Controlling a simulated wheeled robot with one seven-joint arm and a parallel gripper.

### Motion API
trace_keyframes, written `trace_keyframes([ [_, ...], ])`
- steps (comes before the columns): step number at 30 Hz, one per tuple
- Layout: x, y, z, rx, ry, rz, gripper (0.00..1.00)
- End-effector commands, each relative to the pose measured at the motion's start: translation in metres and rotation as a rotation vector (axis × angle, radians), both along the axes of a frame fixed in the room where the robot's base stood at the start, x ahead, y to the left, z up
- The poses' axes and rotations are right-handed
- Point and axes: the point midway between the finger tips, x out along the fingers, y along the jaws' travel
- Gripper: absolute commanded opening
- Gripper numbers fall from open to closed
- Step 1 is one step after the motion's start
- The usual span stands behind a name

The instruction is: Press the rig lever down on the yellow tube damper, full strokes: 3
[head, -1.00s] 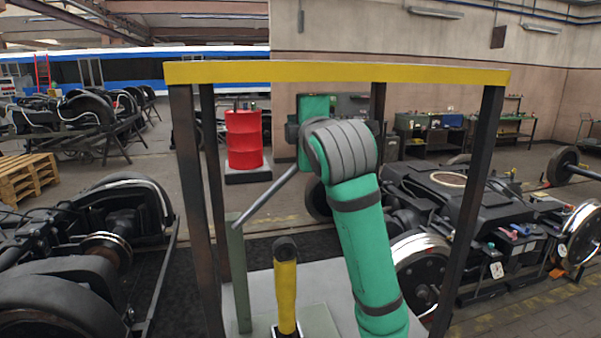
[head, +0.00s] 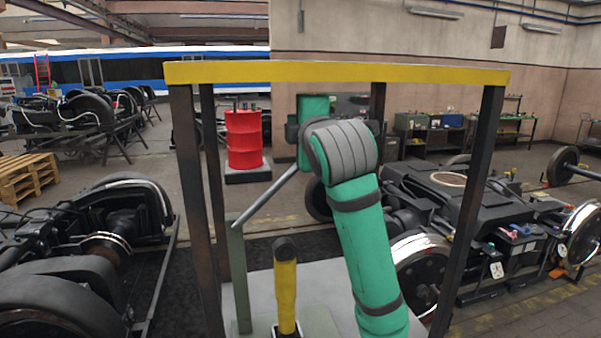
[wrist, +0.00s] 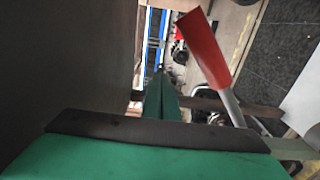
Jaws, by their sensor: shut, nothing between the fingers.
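The yellow tube damper (head: 286,295) stands upright on the rig base with a dark top end. The rig lever (head: 266,197) is a grey rod that slopes up to the right from the green post (head: 239,275); its far end is hidden behind my arm in the head view. In the wrist view the lever's red grip (wrist: 203,48) shows in the upper middle with the grey rod below it. My gripper (wrist: 160,92) is shut and empty, left of the red grip and apart from it in that picture. In the head view my wrist hides most of it.
A frame with a yellow top bar (head: 335,72) and dark posts surrounds the rig and my arm. Bogies stand at left (head: 110,225) and right (head: 440,200). A red drum (head: 244,140) stands behind. A large dark surface (wrist: 70,60) fills the wrist view's left.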

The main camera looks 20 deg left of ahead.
Motion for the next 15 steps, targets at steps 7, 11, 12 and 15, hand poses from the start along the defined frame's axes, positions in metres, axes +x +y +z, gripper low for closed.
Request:
trace_keyframes([
  [7,0.0000,0.0000,0.0000,0.000,0.000,0.000,0.00],
  [11,0.0006,-0.0009,-0.0008,0.000,0.000,0.000,0.00],
  [12,0.0012,-0.0015,-0.0014,0.000,0.000,0.000,0.00],
  [15,0.0028,-0.0040,-0.0034,0.001,0.001,-0.001,0.00],
])
